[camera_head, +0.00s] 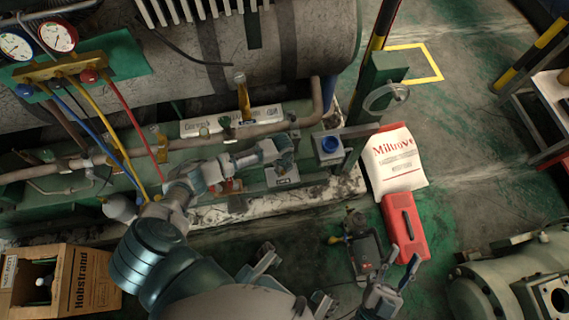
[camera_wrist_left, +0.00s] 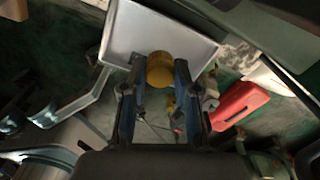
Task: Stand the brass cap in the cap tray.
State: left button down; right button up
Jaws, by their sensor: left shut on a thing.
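The brass cap (camera_wrist_left: 160,69) shows in the left wrist view as a round yellow-brown piece between the fingertips of my left gripper (camera_wrist_left: 160,80). The gripper is shut on it. The cap tray (camera_wrist_left: 135,30), a pale grey square with a raised rim, lies behind the cap in that view. The cap overlaps the tray's near edge; I cannot tell whether they touch. In the head view my left gripper (camera_head: 280,150) is over a small grey labelled tray (camera_head: 284,181) on the green skid, and the cap is not clearly visible. My right gripper (camera_head: 402,261) is open and empty over the floor.
A pipe and a valve with a yellow handle (camera_head: 243,97) stand behind my left gripper. A green post with a blue-topped grey box (camera_head: 331,146) is just to its right. Hoses hang from the gauges at left. A white sack (camera_head: 395,158) and red case (camera_head: 404,226) lie on the floor.

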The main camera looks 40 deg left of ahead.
aim_at(283, 173)
pick_arm(q)
notch_tip(283, 173, down, 3)
jog(key=shift+s+a+b, duration=0.15)
jog(key=shift+b, duration=0.25)
jog(key=shift+r, duration=0.1)
pick_arm(e)
jog(key=shift+s+d+r+m+t, duration=0.15)
jog(key=shift+s+r+t, duration=0.3)
jog(key=shift+s+t, duration=0.15)
jog(key=shift+s+d+r+m+t, duration=0.15)
jog(key=shift+s+r+t, duration=0.35)
jog(key=shift+t, duration=0.1)
pick_arm(q)
jog(key=shift+d, duration=0.2)
jog(key=c, duration=0.9)
grip_release()
jog(key=shift+o, duration=0.2)
jog(key=shift+a+f, duration=0.1)
jog(key=shift+f, duration=0.1)
pick_arm(e)
jog(key=shift+a, duration=0.1)
pick_arm(q)
jog(key=shift+r, duration=0.15)
